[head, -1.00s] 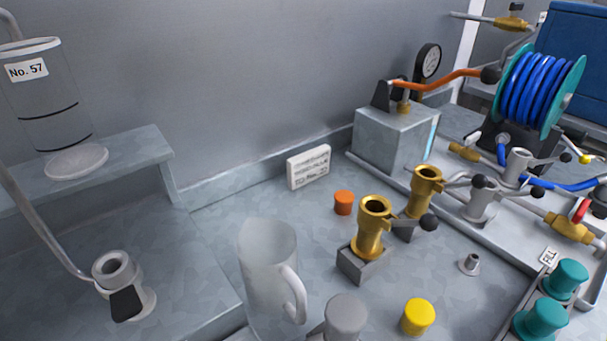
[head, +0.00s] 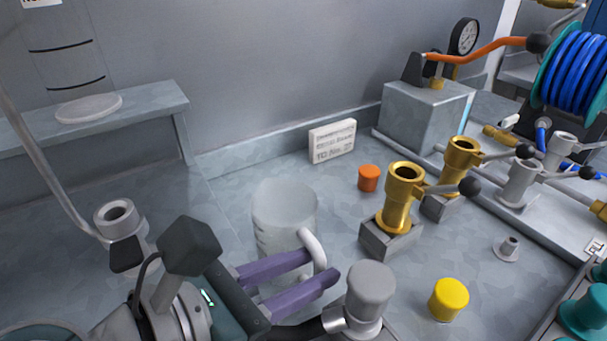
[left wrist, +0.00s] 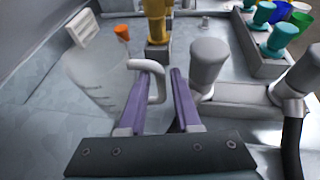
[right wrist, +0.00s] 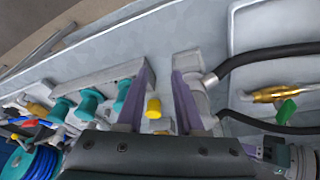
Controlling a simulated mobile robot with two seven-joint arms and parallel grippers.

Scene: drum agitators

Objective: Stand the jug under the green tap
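The translucent jug (head: 282,215) stands upright on the grey bench, with its pale handle (head: 314,248) on the side toward the lower right. My left gripper (head: 325,264) is open beside the jug, its purple fingers at the handle. In the left wrist view the handle (left wrist: 157,84) shows between the fingertips (left wrist: 160,73), with no visible closing on it. The green tap (right wrist: 287,110) shows in the right wrist view, a green lever on a brass body. My right gripper (right wrist: 160,65) is open and empty, well away from the jug.
A grey-capped fitting (head: 369,290) stands close right of my left gripper. A yellow cap (head: 448,298), an orange cap (head: 368,178) and brass valves (head: 403,195) stand farther right. A raised shelf (head: 150,108) is at left. Black hoses (right wrist: 270,50) lie near the green tap.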

